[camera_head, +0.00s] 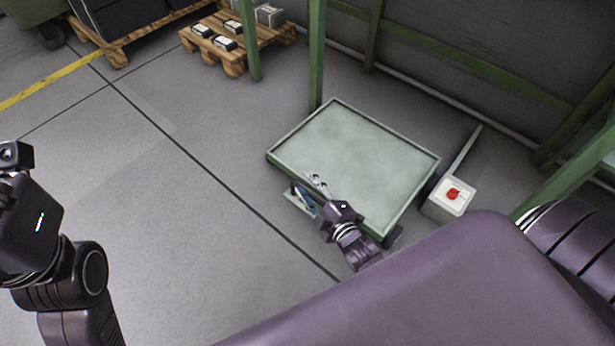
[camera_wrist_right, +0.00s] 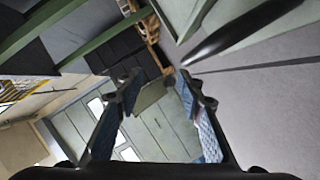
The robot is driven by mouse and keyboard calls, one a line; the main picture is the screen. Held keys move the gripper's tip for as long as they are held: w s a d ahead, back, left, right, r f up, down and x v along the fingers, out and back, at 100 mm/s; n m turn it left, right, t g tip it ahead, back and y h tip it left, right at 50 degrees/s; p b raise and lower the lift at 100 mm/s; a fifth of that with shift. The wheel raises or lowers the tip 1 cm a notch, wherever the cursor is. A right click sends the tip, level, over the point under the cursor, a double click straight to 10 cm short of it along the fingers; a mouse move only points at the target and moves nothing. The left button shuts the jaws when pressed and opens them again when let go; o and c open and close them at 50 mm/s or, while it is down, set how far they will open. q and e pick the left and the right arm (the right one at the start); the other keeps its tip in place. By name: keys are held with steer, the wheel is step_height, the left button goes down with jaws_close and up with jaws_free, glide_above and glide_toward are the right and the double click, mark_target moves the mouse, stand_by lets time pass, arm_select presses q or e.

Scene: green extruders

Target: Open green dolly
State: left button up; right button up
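The green dolly (camera_head: 355,150) is a low, flat platform with a pale green top and a raised rim, standing on the floor in the middle of the head view. A small green piece (camera_head: 289,200) juts out at its near left side, partly hidden by my right gripper. My right gripper (camera_head: 310,188) is at that near edge, its blue-padded fingers spread and empty. In the right wrist view the gripper (camera_wrist_right: 158,84) shows a wide gap between its fingers. I cannot tell whether it touches the dolly. My left arm is at the left edge; its fingers are out of view.
A white box with a red button (camera_head: 453,194) stands just right of the dolly. Green posts (camera_head: 316,55) rise behind it. A wooden pallet with small boxes (camera_head: 228,43) is at the back. The grey floor to the left is clear.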

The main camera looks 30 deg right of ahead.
steer(key=shift+r, duration=2.3)
